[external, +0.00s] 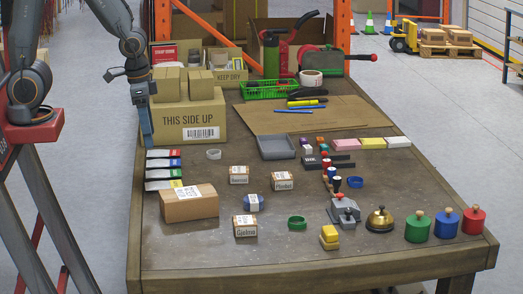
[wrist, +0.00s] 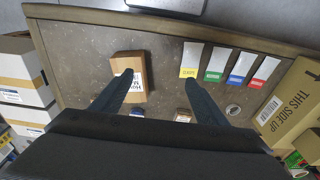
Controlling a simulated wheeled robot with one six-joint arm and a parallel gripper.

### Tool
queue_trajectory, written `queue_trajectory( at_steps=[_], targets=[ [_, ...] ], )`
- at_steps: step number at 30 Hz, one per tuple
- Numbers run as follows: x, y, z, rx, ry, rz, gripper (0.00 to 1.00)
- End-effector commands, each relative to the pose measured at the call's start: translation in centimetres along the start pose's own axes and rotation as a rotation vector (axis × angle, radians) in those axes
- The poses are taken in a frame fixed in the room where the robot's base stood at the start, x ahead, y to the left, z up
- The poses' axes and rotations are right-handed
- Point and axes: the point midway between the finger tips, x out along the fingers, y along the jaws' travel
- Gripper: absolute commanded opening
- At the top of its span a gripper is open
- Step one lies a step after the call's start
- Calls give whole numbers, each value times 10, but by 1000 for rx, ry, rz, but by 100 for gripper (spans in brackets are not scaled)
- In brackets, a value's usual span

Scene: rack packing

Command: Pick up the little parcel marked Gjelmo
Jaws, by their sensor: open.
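The little parcel marked Gjelmo (external: 245,229) is a small white-and-brown box with printed text, upright near the table's front left in the external view. It stands right of the large brown carton (external: 188,206). In the wrist view I cannot make it out; my left finger may hide it. My gripper (external: 148,142) points down at the table's left edge, beside the "THIS SIDE UP" box and well behind and left of the parcel. In the wrist view my gripper (wrist: 159,77) has its fingers wide apart and nothing between them.
Colored cards (external: 163,164) lie below my gripper. The table's front strip is bare.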

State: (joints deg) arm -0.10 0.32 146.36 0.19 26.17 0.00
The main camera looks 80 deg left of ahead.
Motion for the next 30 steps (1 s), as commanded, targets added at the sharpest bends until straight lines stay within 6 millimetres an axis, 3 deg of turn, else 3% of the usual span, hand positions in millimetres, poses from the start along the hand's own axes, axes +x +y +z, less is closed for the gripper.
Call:
queue_trajectory(
  at_steps=[10,23,30],
  targets=[
    [-44,2,-8,2,9,3,67],
    [-15,71,-69,44,249,94,67],
    [-2,129,-117,53,482,139,67]
  ],
)
